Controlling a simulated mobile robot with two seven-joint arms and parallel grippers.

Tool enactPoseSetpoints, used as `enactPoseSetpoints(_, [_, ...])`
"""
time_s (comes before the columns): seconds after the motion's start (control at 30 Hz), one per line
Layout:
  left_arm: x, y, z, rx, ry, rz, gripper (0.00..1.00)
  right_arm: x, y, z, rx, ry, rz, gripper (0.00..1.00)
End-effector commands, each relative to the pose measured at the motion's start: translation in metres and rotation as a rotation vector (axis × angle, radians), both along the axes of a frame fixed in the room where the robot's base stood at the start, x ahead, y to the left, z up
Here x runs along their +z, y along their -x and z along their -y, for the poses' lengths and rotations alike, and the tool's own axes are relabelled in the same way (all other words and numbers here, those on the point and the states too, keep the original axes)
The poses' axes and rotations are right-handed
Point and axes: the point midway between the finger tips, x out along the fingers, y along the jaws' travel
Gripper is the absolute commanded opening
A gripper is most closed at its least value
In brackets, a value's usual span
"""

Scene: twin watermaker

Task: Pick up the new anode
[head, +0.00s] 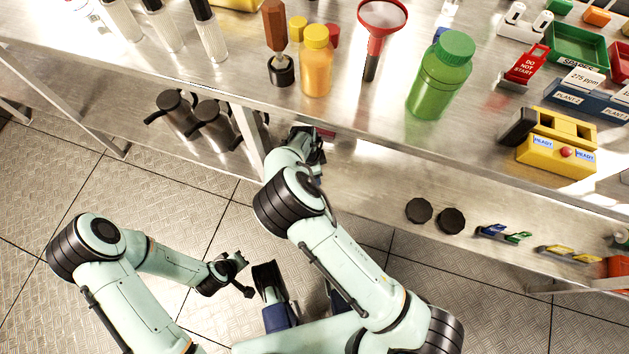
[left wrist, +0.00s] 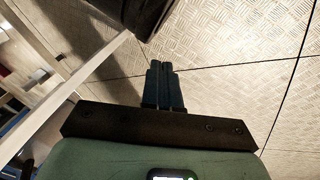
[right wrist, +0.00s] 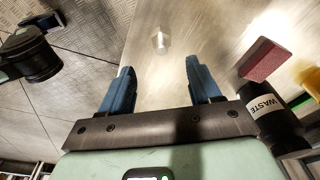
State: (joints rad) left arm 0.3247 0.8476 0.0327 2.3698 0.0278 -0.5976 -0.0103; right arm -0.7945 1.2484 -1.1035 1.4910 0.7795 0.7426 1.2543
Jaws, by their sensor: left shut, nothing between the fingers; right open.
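A small pale metallic piece (right wrist: 161,42), which looks like the new anode, stands on a metal surface in the right wrist view. It is ahead of my right gripper (right wrist: 159,63), roughly centred between its blue fingertips and apart from them. That gripper is open and empty.
A black container labelled WASTE (right wrist: 266,108) and a red block (right wrist: 267,60) stand close right of the right gripper. The lower shelf (head: 370,190) holds black caps (head: 435,214) and coloured clips (head: 503,234).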

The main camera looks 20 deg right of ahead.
Motion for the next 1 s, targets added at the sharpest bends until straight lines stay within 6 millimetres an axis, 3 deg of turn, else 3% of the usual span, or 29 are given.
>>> enactPoseSetpoints(0.1, [-0.015, 0.01, -0.003, 0.004, -0.001, -0.034, 0.0, -0.026, 0.0, 0.003, 0.001, 0.002, -0.003, 0.63])
enactPoseSetpoints(0.37, [-0.026, 0.023, -0.005, 0.006, 0.002, -0.081, 0.0, -0.046, 0.0, 0.006, 0.003, 0.001, -0.001, 0.63])
enactPoseSetpoints(0.7, [-0.054, 0.057, -0.009, 0.013, 0.008, -0.193, 0.0, -0.09, -0.002, 0.011, 0.004, 0.003, -0.002, 0.63])
enactPoseSetpoints(1.0, [-0.056, 0.061, -0.01, 0.014, 0.009, -0.208, 0.0, -0.094, -0.002, 0.011, 0.003, 0.0, 0.0, 0.63])
